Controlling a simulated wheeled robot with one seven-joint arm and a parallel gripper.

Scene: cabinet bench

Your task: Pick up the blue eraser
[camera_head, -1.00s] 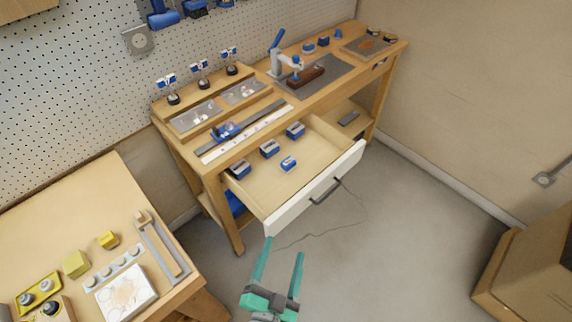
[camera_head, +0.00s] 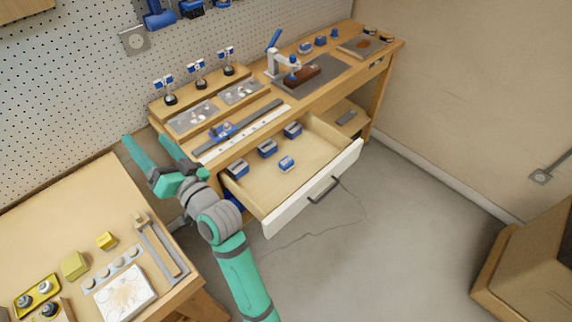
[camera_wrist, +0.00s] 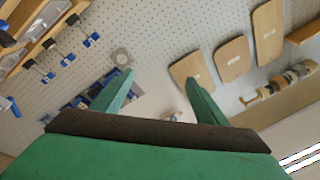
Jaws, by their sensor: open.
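A small blue block with a pale band (camera_head: 286,164), which looks like the eraser, lies on the floor of the open drawer (camera_head: 330,150), towards its front. My gripper (camera_head: 144,140) is open and empty, raised at the left of the bench, apart from the drawer. In the wrist view the green fingers (camera_wrist: 160,78) are spread and point towards the pegboard; the drawer's small block is not recognisable there.
The wooden bench (camera_head: 345,83) carries clamps, a ruler, trays and a small press (camera_head: 275,62). A side table (camera_head: 85,210) with yellow blocks stands at the lower left. A cardboard box (camera_head: 530,265) is at the lower right. The floor before the drawer is clear apart from a thin cable.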

